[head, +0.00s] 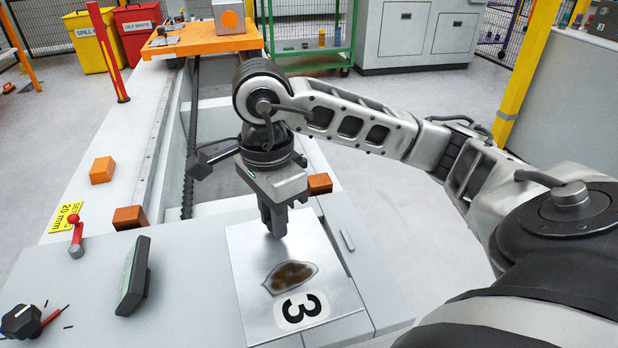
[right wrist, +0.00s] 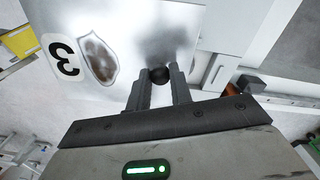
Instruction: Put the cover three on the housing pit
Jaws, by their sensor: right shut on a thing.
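Cover three (head: 250,272) is a flat, shiny metal plate with a brown stain and a black 3 on a white label. It lies at or just above the grey bench top at the lower middle; I cannot tell if it touches. My right gripper (head: 274,228) points down at the plate's far part. In the right wrist view, its fingers (right wrist: 160,82) are shut on a small dark round knob (right wrist: 159,73) on the cover (right wrist: 190,22). The housing pit cannot be made out; the cover or my arm may hide it. My left gripper is not in view.
On the grey bench are orange blocks (head: 102,170), a red-handled lever (head: 75,238), a dark tilted panel (head: 133,276) and a black knob (head: 20,321). An orange platform (head: 200,40) stands at the back. A yellow post (head: 525,75) rises at right.

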